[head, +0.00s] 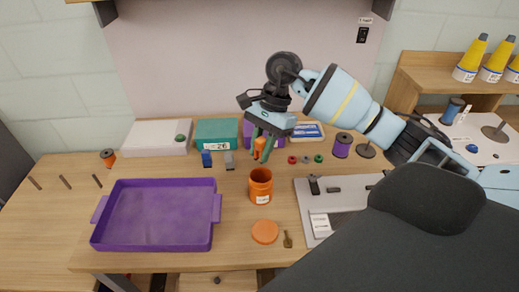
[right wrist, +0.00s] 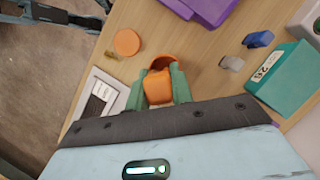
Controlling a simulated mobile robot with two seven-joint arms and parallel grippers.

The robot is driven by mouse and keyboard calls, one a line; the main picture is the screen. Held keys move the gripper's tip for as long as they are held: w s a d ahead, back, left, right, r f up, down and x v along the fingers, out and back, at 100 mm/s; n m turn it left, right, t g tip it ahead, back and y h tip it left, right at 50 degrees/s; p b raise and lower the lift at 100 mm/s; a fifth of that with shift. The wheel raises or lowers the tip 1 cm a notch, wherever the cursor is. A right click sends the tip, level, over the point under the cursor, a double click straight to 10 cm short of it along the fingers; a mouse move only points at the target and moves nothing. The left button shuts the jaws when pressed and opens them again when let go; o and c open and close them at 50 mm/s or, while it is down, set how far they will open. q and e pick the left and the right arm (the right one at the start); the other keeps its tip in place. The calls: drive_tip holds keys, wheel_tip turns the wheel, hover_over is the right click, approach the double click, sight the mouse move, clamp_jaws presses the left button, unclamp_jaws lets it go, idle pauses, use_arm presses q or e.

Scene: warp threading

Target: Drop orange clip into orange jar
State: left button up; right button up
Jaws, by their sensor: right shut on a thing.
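The orange clip (head: 260,143) is held between the green fingers of my right gripper (head: 262,148), which is shut on it. In the right wrist view the clip (right wrist: 158,87) sits between the fingers (right wrist: 158,90). The open orange jar (head: 261,187) stands upright on the table, just below the gripper in the head view. In the right wrist view the jar's rim (right wrist: 162,61) shows partly behind the clip; the rest of it is hidden. The clip is above the jar and apart from it in the head view. My left gripper is not in view.
An orange lid (head: 265,232) lies in front of the jar. A purple tray (head: 150,244) is at the left, and a grey tray (head: 303,200) at the right. Blue (head: 207,158) and grey (head: 229,160) clips stand near a teal box (head: 217,131) behind.

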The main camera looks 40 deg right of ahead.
drive_tip(key=shift+f, duration=0.15)
